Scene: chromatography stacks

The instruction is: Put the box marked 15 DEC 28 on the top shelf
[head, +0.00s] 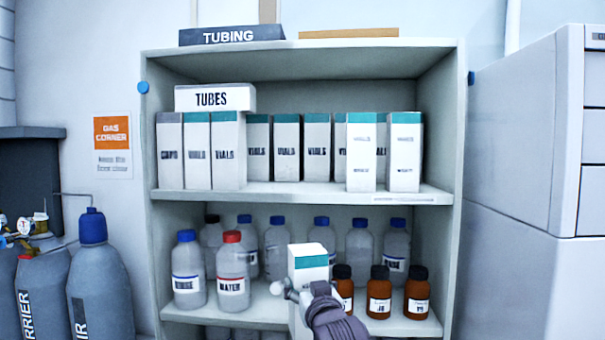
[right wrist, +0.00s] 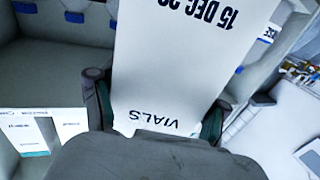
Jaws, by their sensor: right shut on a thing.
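The white box (head: 308,256) with a teal top band is in my right gripper (head: 316,292), in front of the lower shelf and below the upper board. In the right wrist view the box (right wrist: 172,60) reads VIALS and 15 DEC 2-, upside down, with the last digit cut off. The fingers of my right gripper (right wrist: 155,108) close on its two sides. The upper shelf (head: 270,198) holds a row of similar white VIALS boxes, with two standing forward at its right. Its front edge is bare at the left and middle. My left gripper is not in view.
A white TUBES box (head: 215,97) rests on the left boxes. On the lower shelf, a red-capped WATER bottle (head: 233,272) stands left of my gripper and several brown bottles (head: 379,292) stand close at its right. Gas cylinders (head: 95,275) are at the far left.

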